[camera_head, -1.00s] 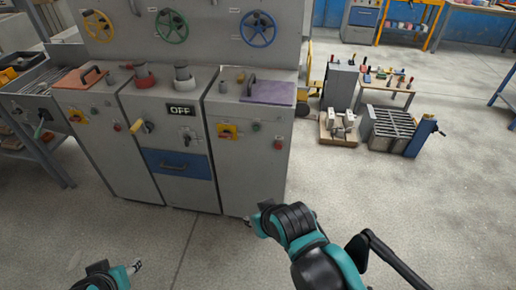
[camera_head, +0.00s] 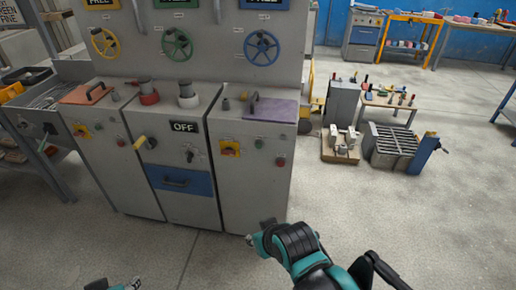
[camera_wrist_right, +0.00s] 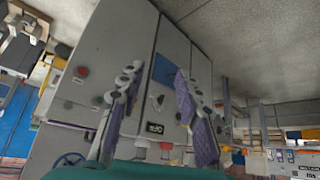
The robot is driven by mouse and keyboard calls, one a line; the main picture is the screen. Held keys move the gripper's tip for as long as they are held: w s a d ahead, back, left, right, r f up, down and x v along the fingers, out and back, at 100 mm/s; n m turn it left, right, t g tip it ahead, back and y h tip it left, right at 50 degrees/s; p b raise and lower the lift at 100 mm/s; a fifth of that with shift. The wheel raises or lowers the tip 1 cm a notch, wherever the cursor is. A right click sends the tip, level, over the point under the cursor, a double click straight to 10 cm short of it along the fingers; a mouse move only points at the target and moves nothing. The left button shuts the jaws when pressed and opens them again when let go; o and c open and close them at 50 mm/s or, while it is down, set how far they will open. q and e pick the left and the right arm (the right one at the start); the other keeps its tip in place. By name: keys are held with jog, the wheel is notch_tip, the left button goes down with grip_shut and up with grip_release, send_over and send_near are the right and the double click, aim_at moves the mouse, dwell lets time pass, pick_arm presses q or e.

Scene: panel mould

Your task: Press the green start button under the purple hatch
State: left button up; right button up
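The purple hatch (camera_head: 270,110) lies closed on top of the right-hand grey cabinet, with a dark handle at its left edge. On the cabinet front below it is a small green button (camera_head: 258,143). My right gripper (camera_wrist_right: 160,82) is open and empty in the right wrist view, its two purple-padded fingers spread before the cabinets. In the head view my right arm ends low in front of the right cabinet, apart from it and below the button; its fingers are mostly hidden there. My left gripper (camera_head: 134,283) shows only partly at the bottom edge.
A red button (camera_head: 281,161) sits just below and right of the green one, and a yellow-red switch (camera_head: 229,148) to its left. An OFF sign (camera_head: 184,127) marks the middle cabinet. The floor in front is clear.

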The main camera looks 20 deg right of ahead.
grip_shut()
dwell(1.1)
